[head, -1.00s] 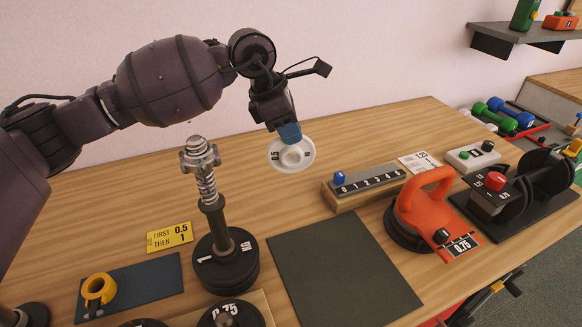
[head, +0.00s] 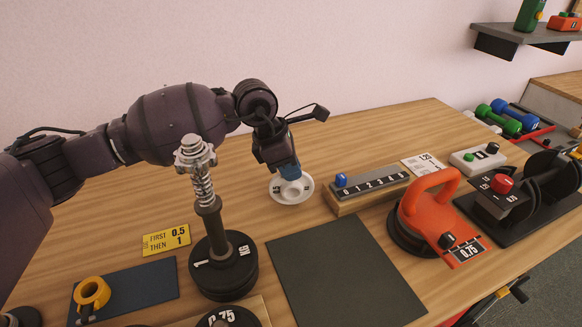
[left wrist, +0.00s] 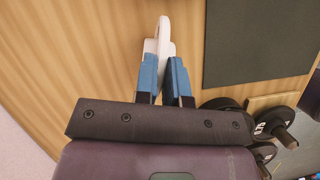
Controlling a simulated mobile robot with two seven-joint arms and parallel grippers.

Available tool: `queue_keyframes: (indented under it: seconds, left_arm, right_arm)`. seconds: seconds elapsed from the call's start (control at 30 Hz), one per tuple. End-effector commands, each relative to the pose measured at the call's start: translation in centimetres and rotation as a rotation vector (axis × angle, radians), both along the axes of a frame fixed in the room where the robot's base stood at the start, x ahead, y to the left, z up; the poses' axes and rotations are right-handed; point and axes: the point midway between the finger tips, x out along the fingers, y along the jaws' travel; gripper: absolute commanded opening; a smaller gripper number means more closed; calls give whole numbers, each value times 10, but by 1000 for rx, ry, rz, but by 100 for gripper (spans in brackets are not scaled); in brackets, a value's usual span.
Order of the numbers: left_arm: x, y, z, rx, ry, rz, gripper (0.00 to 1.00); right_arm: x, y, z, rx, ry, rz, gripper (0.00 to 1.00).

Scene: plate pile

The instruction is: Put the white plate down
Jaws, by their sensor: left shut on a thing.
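The white plate (head: 293,196) is a small round disc with a raised hub and dark markings. My left gripper (head: 289,172), with blue fingertips, is shut on it from above, behind the dark mat. In the left wrist view the plate (left wrist: 163,28) shows nearly edge-on between the blue fingers (left wrist: 164,72). The plate is at or just above the wooden table (head: 345,130); I cannot tell whether it touches. My right gripper is not in view.
A post with a spring and dark plates (head: 224,265) stands left of the dark mat (head: 340,275), which is empty. A numbered rail (head: 368,188) and an orange-handled weight (head: 425,212) stand right. A yellow card (head: 166,239) and yellow ring (head: 92,293) lie left.

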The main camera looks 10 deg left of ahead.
Motion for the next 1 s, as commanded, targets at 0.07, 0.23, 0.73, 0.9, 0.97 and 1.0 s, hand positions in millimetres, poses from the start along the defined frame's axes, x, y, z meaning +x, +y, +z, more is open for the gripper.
queue_keyframes:
  seconds: [0.07, 0.23, 0.73, 0.9, 0.97, 1.0]
  left_arm:
    - [0, 0, 2, -1, -3, 0, 0]
    - [0, 0, -2, 0, 0, 0, 12]
    - [0, 0, 2, 0, -1, 0, 36]
    - [-2, 8, 22, 1, -5, 1, 36]
    - [-3, 12, 32, 1, -6, 1, 36]
    - [-4, 14, 40, 0, -7, 2, 36]
  right_arm:
    - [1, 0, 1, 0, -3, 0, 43]
    - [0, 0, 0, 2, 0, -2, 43]
    - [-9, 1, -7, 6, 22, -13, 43]
    - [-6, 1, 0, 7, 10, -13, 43]
    - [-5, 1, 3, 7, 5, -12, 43]
    - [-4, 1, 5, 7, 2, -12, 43]
